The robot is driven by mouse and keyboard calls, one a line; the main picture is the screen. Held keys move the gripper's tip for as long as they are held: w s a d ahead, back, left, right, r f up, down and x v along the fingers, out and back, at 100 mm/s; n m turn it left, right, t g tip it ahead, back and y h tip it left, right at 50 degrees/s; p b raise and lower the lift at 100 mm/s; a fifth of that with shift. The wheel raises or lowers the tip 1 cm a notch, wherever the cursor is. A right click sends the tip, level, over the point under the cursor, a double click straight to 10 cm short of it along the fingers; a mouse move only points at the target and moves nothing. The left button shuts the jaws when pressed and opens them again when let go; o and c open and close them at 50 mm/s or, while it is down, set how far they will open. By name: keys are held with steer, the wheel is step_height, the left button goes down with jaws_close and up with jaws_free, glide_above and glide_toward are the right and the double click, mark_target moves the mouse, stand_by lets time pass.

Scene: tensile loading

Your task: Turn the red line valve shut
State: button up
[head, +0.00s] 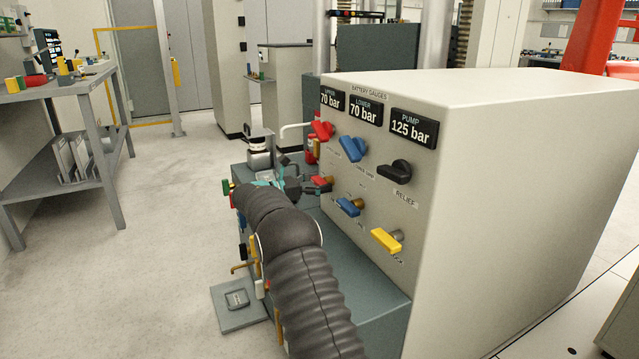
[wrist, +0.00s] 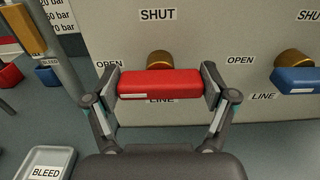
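The red line valve (wrist: 160,84) has a red bar handle on a brass stem, lying level across the panel in the wrist view. "SHUT" is printed above it, "OPEN" to each side and "LINE" below. My gripper (wrist: 161,88) has one pad at each end of the bar, and the bar fills the gap between them. The pads appear to touch both ends. In the head view the red line valve (head: 321,184) sits low on the panel's left side, with my gripper (head: 292,187) at it, partly hidden by my arm.
A blue line valve (wrist: 297,80) is close on the right. The panel (head: 440,130) also carries an upper red handle (head: 322,131), an upper blue handle (head: 353,149), a black relief knob (head: 396,171) and a yellow handle (head: 386,240). A bleed tray (wrist: 46,163) lies lower left.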

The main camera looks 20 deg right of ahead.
steer(key=shift+m, duration=0.3)
steer(key=m+b, duration=0.2)
steer(key=m, duration=0.2)
steer(key=shift+f+b, duration=0.15)
steer(key=shift+b, duration=0.2)
steer(key=m+b, duration=0.3)
steer(key=m, duration=0.2)
steer(key=shift+s+f, duration=0.1)
steer(key=shift+s, duration=0.05)
steer(key=m+b, duration=0.3)
steer(key=m, duration=0.1)
steer(key=shift+m+b, duration=1.4)
steer(key=shift+m, duration=0.7)
steer(key=o, duration=1)
steer(key=shift+d, duration=0.1)
